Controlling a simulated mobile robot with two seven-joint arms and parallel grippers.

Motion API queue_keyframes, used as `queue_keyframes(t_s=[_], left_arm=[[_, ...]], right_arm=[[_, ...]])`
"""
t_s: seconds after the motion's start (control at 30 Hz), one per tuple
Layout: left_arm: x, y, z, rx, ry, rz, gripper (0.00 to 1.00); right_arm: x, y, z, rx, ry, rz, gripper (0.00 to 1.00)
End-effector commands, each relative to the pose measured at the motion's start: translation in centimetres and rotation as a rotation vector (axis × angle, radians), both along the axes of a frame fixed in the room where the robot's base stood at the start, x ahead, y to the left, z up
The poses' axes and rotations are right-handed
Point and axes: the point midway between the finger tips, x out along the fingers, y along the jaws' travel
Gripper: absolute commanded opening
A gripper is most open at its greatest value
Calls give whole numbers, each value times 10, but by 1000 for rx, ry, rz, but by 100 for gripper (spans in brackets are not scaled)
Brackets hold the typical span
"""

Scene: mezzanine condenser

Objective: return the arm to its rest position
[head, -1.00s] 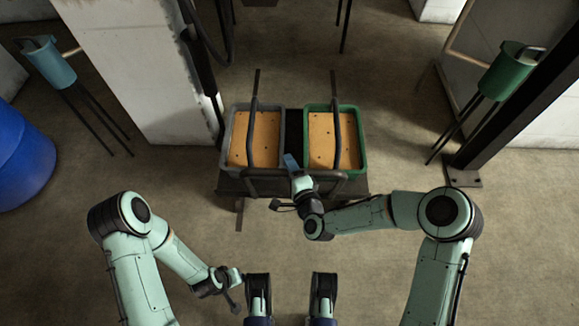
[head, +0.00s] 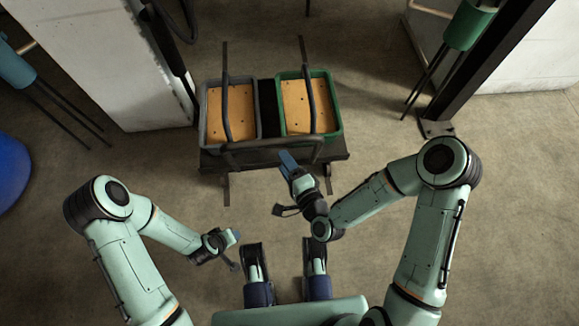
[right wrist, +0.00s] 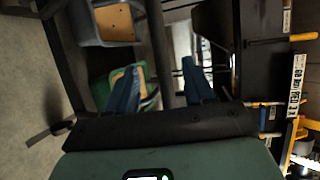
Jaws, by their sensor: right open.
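My right gripper (head: 288,162) is in the middle of the head view, at the front edge of a dark cart. It is bent at the elbow, with blue fingers.
The dark cart (head: 335,151) carries a grey bin (head: 262,108) and a green bin (head: 338,102), each with a tan perforated board. A dark post (head: 470,75) stands at right, a white block (head: 110,70) at left. A blue drum (head: 12,172) is far left. Floor in front is clear.

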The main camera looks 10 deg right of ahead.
Motion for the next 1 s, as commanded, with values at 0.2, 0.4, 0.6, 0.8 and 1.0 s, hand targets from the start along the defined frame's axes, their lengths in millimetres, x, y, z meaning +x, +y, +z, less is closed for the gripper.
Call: queue_keyframes(t_s=[0.2,0.4,0.6,0.8,1.0], left_arm=[[-6,-3,2,-7,17,-6,43],[-7,-3,1,-7,18,-6,43],[-7,-3,1,-7,18,-6,43],[-6,-3,1,-7,18,-6,43],[-6,-3,1,-7,17,-6,43]], right_arm=[[-15,-7,3,0,0,-2,53],[-15,-7,3,0,0,-1,53],[-15,-7,3,0,0,-1,53],[-15,-7,0,-10,6,1,53],[-26,-28,-66,-285,149,73,53]])
